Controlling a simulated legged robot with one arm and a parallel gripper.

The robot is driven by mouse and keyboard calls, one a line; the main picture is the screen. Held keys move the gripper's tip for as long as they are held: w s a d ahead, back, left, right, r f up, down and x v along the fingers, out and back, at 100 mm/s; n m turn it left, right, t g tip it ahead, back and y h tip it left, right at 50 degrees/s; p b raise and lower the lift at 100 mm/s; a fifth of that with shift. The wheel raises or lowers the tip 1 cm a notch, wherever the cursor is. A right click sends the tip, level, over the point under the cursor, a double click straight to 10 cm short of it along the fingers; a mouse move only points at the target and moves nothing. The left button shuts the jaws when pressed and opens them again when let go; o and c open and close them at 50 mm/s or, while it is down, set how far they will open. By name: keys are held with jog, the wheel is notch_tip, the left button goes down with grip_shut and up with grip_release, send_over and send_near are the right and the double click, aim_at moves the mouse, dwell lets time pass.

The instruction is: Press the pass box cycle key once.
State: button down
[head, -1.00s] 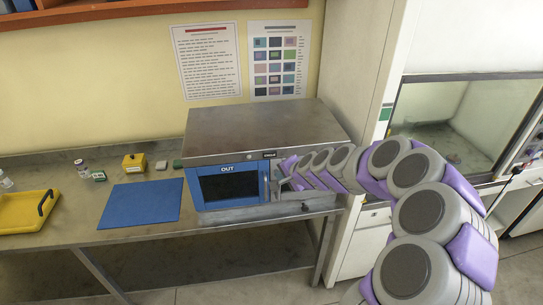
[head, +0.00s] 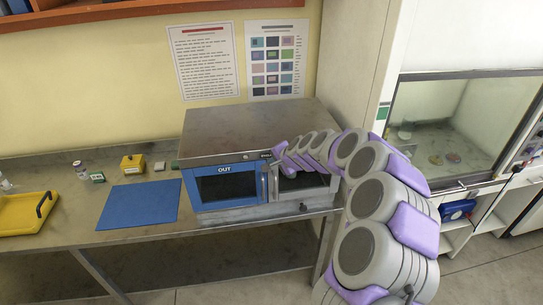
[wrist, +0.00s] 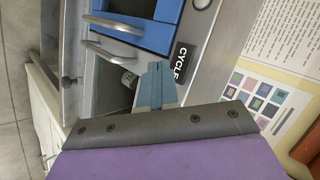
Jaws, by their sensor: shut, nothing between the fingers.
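The pass box (head: 250,125) is a steel cabinet on the bench with a blue-framed door marked OUT (head: 224,170). A black CYCLE label (head: 265,154) is on the strip above the doors, partly covered by my gripper (head: 277,160) in the head view. In the wrist view the CYCLE label (wrist: 181,62) is right beside the tips of my gripper (wrist: 155,72), which is shut and empty. A small round fitting (wrist: 201,4) is at the top edge there; I cannot tell whether it is the key. Anything behind the fingertips is hidden.
Two bar handles (wrist: 115,27) stick out from the door fronts near the gripper. A blue mat (head: 140,204), yellow tray (head: 22,214) and small containers lie on the bench at left. A glass-fronted cabinet (head: 455,120) stands at right.

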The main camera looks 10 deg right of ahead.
jog(key=shift+w+a, duration=0.15)
jog(key=shift+a, duration=0.7)
jog(key=shift+w+a, duration=0.15)
jog(key=shift+a, duration=0.65)
jog(key=shift+d, duration=0.65)
jog(key=shift+w+a, duration=0.25)
jog(key=shift+a, duration=0.3)
jog(key=shift+w+d, duration=0.15)
jog(key=shift+d, duration=0.2)
dwell(0.4)
jog(key=shift+s+d+r, duration=0.1)
jog(key=shift+s+d, duration=0.25)
jog(key=shift+s, duration=0.4)
